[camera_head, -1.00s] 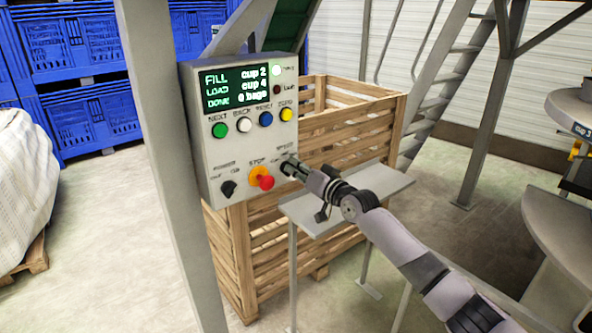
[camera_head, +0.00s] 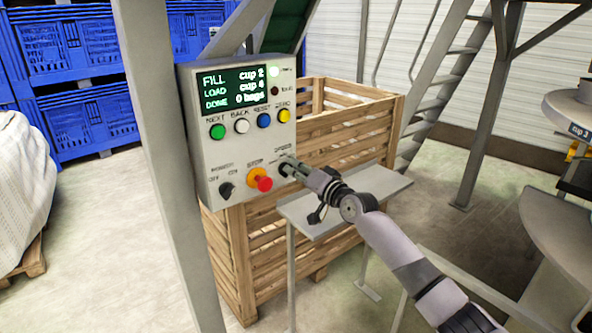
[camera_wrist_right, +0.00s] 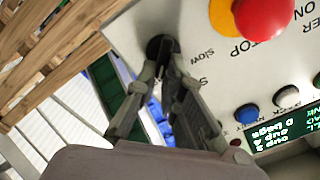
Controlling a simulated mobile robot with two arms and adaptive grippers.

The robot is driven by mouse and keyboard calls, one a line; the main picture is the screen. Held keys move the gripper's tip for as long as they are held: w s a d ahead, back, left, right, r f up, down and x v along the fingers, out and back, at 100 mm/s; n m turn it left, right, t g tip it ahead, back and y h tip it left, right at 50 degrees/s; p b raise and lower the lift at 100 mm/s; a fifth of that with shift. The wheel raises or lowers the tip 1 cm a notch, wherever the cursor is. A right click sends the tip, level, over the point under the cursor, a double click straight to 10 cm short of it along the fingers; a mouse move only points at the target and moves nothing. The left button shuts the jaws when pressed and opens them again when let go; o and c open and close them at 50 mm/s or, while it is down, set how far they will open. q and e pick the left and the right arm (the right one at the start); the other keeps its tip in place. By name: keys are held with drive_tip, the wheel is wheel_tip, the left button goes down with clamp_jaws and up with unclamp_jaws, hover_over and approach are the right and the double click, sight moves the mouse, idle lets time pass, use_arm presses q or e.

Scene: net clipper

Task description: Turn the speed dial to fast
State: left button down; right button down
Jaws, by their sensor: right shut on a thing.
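The speed dial (camera_wrist_right: 158,44) is a dark round knob at the lower right of the grey control panel (camera_head: 205,150). In the head view it is mostly hidden behind my right gripper (camera_head: 288,167). In the right wrist view the fingers of my right gripper (camera_wrist_right: 166,62) are closed on the knob, with the word SLOW readable beside it. The dial's pointer direction cannot be made out. My left gripper is not in view.
A grey shelf (camera_head: 320,222) lies below my right arm. A wooden crate (camera_head: 350,130) stands behind the panel.

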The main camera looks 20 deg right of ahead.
drive_tip(key=c, duration=1.7)
unclamp_jaws()
drive_tip(key=shift+d, duration=0.1)
drive_tip(key=v, duration=1.2)
